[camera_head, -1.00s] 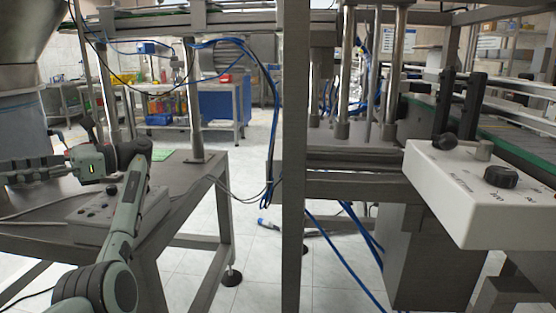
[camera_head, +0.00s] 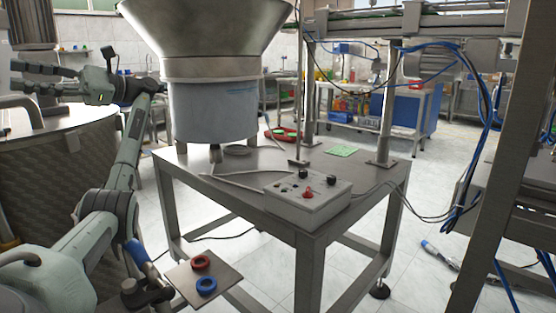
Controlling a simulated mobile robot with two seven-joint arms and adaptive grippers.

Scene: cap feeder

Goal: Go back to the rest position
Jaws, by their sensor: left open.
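My left gripper (camera_head: 48,80) is at the upper left of the head view, with its fingers pointing left and spread apart. Nothing shows between the fingers. It is above a round metal-rimmed container (camera_head: 62,131) and left of the feeder's hopper (camera_head: 205,40), apart from both. My left arm rises from the lower left corner to it. My right gripper is not in the view.
A metal table (camera_head: 235,172) carries the feeder's grey drum (camera_head: 215,110) and a control box (camera_head: 308,200) with knobs. A small plate (camera_head: 225,275) with a red ring (camera_head: 201,263) and a blue ring (camera_head: 206,286) is low in front.

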